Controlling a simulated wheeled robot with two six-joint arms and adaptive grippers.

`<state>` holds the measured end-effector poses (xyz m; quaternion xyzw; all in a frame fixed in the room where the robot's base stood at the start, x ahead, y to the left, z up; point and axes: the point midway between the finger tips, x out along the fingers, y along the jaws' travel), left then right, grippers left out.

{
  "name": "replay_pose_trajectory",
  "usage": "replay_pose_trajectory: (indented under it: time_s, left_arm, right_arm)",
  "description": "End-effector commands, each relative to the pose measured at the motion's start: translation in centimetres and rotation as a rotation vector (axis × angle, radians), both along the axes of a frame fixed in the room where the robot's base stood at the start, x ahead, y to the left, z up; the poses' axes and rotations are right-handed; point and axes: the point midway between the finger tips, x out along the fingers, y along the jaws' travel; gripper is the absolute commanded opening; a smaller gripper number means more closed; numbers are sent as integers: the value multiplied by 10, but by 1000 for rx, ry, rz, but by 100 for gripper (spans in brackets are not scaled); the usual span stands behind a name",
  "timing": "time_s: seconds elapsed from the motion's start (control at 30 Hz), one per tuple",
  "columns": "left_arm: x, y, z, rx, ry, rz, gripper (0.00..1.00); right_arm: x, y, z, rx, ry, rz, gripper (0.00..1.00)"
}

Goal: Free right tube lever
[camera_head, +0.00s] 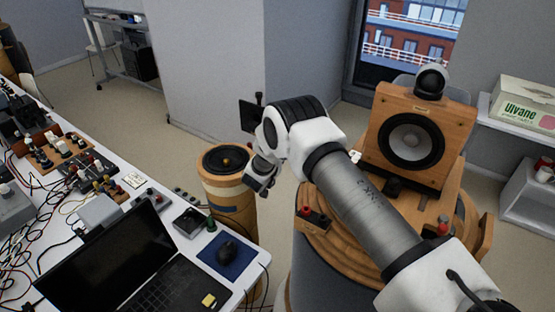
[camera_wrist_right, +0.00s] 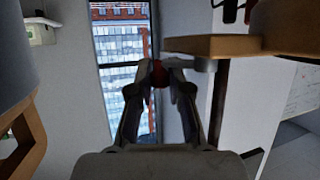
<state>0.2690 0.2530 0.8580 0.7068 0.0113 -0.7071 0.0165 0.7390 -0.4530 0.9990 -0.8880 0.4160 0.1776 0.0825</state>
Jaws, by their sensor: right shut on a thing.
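In the right wrist view my right gripper (camera_wrist_right: 160,75) is shut on a small round red knob (camera_wrist_right: 160,78). A wooden board (camera_wrist_right: 212,45) ends just right of its fingertips. In the head view my right arm reaches in from the lower right; its fingers cannot be made out there. A red knob with black parts (camera_head: 306,211) is at the left of the round wooden base (camera_head: 340,250). Another red knob (camera_head: 443,226) is at its right. I cannot tell which one is held. A wooden speaker (camera_head: 410,140) stands on the base. My left gripper is not in view.
A wooden barrel-like cylinder (camera_head: 228,170) stands left of the base, close to my arm. The white table (camera_head: 190,265) at left holds a laptop (camera_head: 120,255), a mouse (camera_head: 228,250) and cabled electronics. A white shelf (camera_head: 530,195) is at the right.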

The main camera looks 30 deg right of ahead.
Motion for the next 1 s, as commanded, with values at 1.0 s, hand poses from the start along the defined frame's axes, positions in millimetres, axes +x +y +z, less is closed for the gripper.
replay_pose_trajectory:
  time_s: [1.0]
  left_arm:
    - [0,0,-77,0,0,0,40]
  right_arm:
    - [24,-8,1,-2,-6,612,0]
